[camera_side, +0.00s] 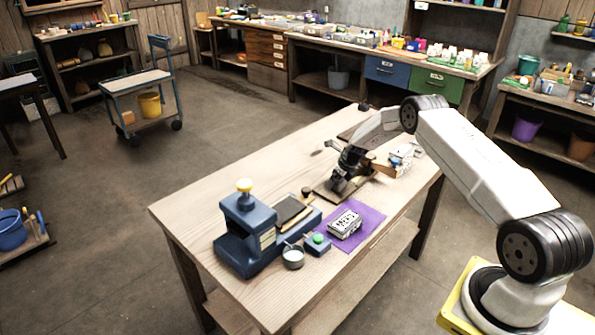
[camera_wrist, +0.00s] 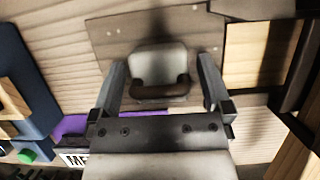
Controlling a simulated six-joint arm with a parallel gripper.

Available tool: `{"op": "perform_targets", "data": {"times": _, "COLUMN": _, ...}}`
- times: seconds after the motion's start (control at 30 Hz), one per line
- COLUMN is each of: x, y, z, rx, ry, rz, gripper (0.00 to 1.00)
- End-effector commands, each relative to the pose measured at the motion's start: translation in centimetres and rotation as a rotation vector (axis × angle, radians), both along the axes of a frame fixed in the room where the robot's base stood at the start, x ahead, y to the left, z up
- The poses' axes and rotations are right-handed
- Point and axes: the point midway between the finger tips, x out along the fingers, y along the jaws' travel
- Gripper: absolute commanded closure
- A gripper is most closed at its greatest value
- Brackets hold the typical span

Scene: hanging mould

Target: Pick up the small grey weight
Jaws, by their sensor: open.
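A small grey block with rounded top corners and a dark lower edge, apparently the grey weight (camera_wrist: 158,66), shows in the wrist view over a brown board (camera_wrist: 112,38). My gripper (camera_wrist: 161,75) is open, with one finger on each side of the block and a gap visible on both sides. In the side view my gripper (camera_side: 339,186) is low over the board (camera_side: 322,192) on the workbench; it hides the weight there. Whether the fingers reach down to the weight's level I cannot tell.
A blue press-like device (camera_side: 248,238) with a yellow knob stands at the bench's front left. The bench's left back is clear.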

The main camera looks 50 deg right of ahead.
Motion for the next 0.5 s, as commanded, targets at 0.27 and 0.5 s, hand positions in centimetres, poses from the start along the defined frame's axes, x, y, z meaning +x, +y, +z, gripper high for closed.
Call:
{"op": "perform_targets", "data": {"times": 0.27, "x": -0.01, "y": -0.01, "z": 0.02, "rx": 0.0, "ry": 0.0, "rz": 0.0, "gripper": 0.67}}
{"op": "perform_targets", "data": {"times": 0.5, "x": 0.04, "y": -0.05, "z": 0.09, "rx": -0.001, "ry": -0.002, "rz": 0.0, "gripper": 1.0}}
